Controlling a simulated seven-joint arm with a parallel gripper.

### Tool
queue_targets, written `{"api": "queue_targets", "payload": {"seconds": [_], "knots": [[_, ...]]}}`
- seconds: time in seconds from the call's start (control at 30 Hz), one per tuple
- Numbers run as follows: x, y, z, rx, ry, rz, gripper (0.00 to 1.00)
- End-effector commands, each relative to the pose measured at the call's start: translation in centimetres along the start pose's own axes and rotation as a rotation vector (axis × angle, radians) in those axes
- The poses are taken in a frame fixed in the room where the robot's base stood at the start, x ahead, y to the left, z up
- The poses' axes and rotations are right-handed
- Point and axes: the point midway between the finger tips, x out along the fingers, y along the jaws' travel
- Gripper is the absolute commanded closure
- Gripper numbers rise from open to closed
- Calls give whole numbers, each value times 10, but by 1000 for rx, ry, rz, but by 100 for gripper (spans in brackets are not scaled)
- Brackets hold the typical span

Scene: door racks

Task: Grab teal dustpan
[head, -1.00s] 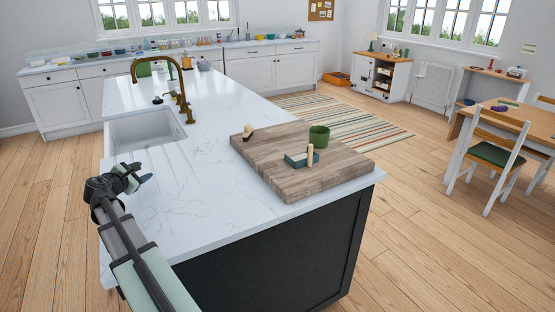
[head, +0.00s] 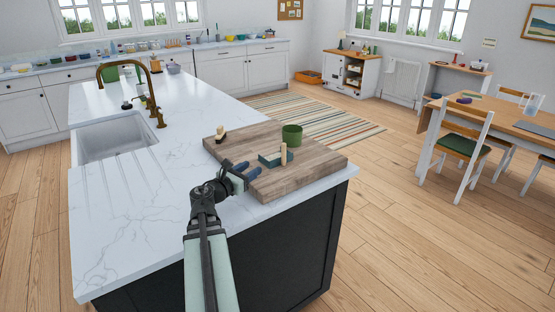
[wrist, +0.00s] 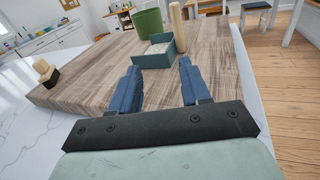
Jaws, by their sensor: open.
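The teal dustpan (head: 270,160) lies on the wooden board at the island's near end. Its light wooden handle (head: 283,153) stands upright at its right side. In the wrist view the dustpan (wrist: 158,53) is a shallow teal tray with a pale inside, straight ahead beyond the fingertips, and the handle (wrist: 178,24) rises at its back right. My gripper (head: 240,172) is low over the board's near left edge, short of the dustpan. Its two blue fingers (wrist: 159,75) are apart with nothing between them but board surface.
The wooden board (head: 300,178) sits on the white marble island (head: 130,210). A green cup (head: 292,136) stands just behind the dustpan. A small brush-like item with a black base (head: 221,134) is at the board's back left. The sink (head: 112,138) is further left.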

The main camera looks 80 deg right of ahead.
Motion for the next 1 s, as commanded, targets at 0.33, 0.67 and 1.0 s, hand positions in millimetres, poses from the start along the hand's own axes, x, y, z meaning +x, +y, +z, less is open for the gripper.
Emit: {"api": "queue_targets", "payload": {"seconds": [0.33,0.67,1.0], "knots": [[25,-35,4,-62,-25,-48,53],[80,-36,6,-60,-24,-47,53],[101,-38,6,-59,-24,-45,53]]}}
